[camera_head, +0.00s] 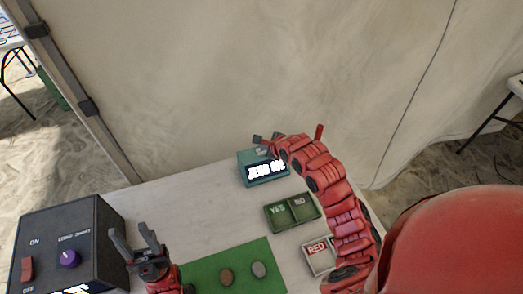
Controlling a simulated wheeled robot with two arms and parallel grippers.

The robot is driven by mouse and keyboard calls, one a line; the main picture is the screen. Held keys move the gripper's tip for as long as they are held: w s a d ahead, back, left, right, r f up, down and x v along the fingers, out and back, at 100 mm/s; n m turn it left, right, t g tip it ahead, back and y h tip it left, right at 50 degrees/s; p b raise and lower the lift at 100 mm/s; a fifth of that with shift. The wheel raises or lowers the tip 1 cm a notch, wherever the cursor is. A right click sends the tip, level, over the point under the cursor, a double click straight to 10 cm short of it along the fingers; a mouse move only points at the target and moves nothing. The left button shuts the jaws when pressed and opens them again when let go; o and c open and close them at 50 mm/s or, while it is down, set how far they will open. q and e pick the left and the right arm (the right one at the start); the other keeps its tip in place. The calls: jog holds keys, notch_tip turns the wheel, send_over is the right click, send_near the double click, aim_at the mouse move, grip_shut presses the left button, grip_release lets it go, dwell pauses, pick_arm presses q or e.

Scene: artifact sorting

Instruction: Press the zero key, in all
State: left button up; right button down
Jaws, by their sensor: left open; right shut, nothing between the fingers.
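A teal box (246,176) stands at the back of the table with a bright display (266,170) reading "ZERO" and a second word that is hard to read. Its top, at the foot of my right gripper, is partly hidden, and I cannot make out a zero key there. My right gripper (261,141) is shut and empty, right at the top of the box; I cannot tell whether it touches. My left gripper (136,240) is open and empty, above the table between the dark box and the green mat.
A dark box (92,225) with an ON/OFF switch (27,269) and purple knob (69,259) stands at left. A green mat (212,263) holds two discs, brown (226,277) and grey (258,269).

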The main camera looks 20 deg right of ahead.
aim_at(264, 153)
dwell(0.6)
jog(key=shift+f+b, duration=0.45)
jog(key=shift+b, duration=0.3)
jog(key=shift+f+b, duration=0.4)
jog(key=shift+b, duration=0.2)
dwell(0.3)
jog(key=shift+s+f, duration=0.15)
jog(key=shift+f, duration=0.05)
dwell(0.6)
jog(key=shift+r, duration=0.1)
jog(key=shift+w+d+r, duration=0.1)
jog(key=shift+w+r, duration=0.1)
jog(key=shift+r, duration=0.6)
jog(key=shift+r+p, duration=0.3)
jog(key=shift+r, duration=2.25)
